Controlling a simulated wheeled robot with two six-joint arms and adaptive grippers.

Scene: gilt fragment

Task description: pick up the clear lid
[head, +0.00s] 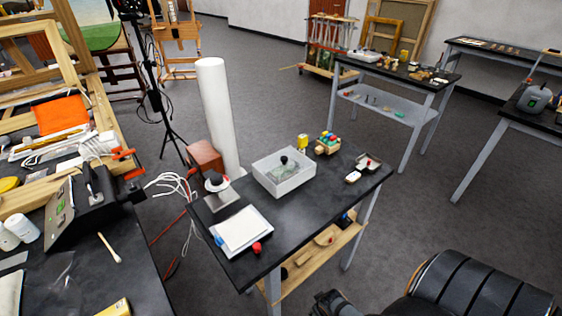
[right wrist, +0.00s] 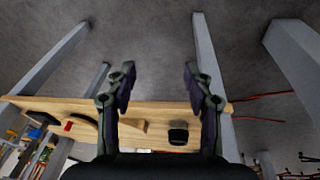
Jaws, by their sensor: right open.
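A light grey open-topped box (head: 268,183) stands on the black-topped table in the middle of the head view. A black round knob (head: 284,160) shows over the box, apparently on the clear lid (head: 290,168). The lid's edges are hard to make out; something greenish shows through below the knob. My right gripper (head: 332,304) is at the bottom edge of the head view, partly cut off, in front of the table and apart from the box. In the right wrist view my right gripper (right wrist: 158,82) has its fingers spread with nothing between them. My left gripper is not in view.
On the same table (head: 300,212) are a white pad (head: 241,230), a red knob (head: 256,248), a white-and-black stand (head: 217,183), a yellow cup (head: 303,141) and a wooden block tray (head: 327,144). A wooden lower shelf (right wrist: 75,107) is below. A tall white cylinder (head: 217,110) rises behind.

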